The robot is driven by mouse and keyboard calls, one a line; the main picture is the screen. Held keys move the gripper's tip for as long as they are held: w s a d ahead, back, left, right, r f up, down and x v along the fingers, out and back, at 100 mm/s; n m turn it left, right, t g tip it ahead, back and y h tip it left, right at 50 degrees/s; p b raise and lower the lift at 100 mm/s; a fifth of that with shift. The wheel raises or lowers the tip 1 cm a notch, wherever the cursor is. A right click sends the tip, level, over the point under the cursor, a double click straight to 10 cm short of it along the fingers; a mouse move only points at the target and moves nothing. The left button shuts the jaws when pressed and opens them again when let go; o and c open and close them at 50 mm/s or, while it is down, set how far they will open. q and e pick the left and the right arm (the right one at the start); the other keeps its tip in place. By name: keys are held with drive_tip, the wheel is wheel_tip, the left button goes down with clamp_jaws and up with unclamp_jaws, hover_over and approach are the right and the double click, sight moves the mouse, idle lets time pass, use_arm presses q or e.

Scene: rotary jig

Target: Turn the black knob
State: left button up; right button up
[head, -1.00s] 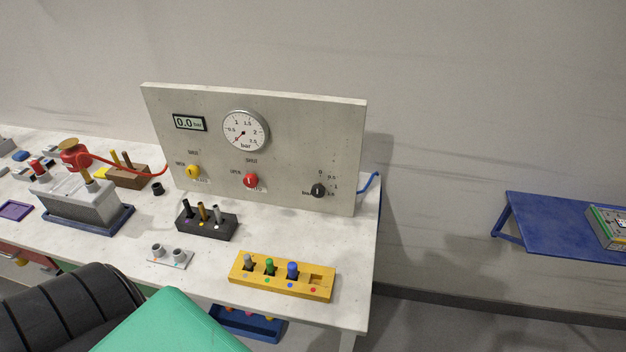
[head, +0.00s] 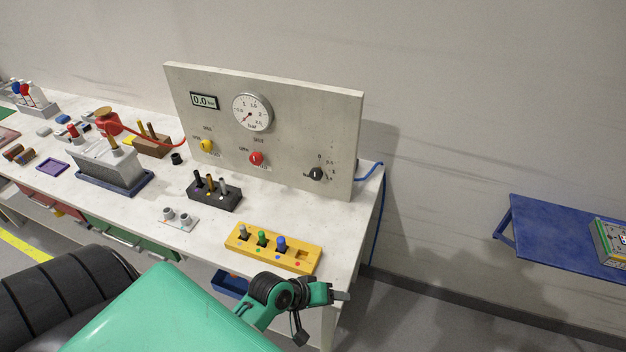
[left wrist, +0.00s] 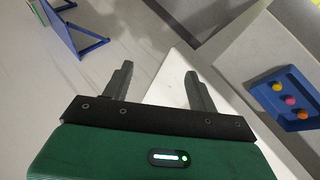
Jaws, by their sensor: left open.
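The black knob (head: 316,174) is on the lower right of the upright grey panel (head: 290,115), beside a printed scale. Its pointer direction is too small to tell surely. My left gripper (head: 342,296) is in front of and below the panel, near the table's front right corner, well apart from the knob. In the left wrist view my left gripper (left wrist: 158,70) is open, with nothing between its fingers. The knob is not in that view. My right gripper is in neither view.
A yellow block (head: 240,245) with coloured pegs sits near the table's front edge. The panel also carries a red knob (head: 256,158), a yellow knob (head: 207,146) and a gauge (head: 252,112). A blue tray (left wrist: 268,92) with balls is below. A blue shelf (head: 560,235) stands right.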

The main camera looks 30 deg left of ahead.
use_arm(q)
drive_tip(key=w+r+n+t, duration=0.1)
drive_tip(key=w+n, duration=0.1)
drive_tip(key=w+a+n+t, duration=0.1)
drive_tip(key=w+n, duration=0.1)
drive_tip(key=w+r+n+t+h, duration=0.1)
drive_tip(key=w+n, duration=0.1)
drive_tip(key=shift+w+a+r, duration=0.3)
drive_tip(key=shift+w, duration=0.1)
drive_tip(key=w+a+r+n+t, duration=0.35)
drive_tip(key=w+a+n, duration=0.2)
drive_tip(key=n, duration=0.25)
drive_tip(key=n+t+y, duration=0.4)
drive_tip(key=n+y, duration=0.6)
drive_tip(key=n, duration=1)
approach(315, 177)
drive_tip(key=x, duration=0.2)
drive_tip(key=shift+h, duration=0.3)
drive_tip(key=shift+w+a+r, duration=0.1)
drive_tip(key=shift+w+a, duration=0.2)
drive_tip(key=shift+w, duration=0.75)
drive_tip(key=shift+w+a, duration=0.25)
drive_tip(key=shift+w, duration=0.85)
drive_tip(key=shift+w+a+r, duration=0.1)
drive_tip(key=shift+w+a, duration=0.2)
drive_tip(key=shift+w, duration=0.75)
drive_tip(key=c, duration=1)
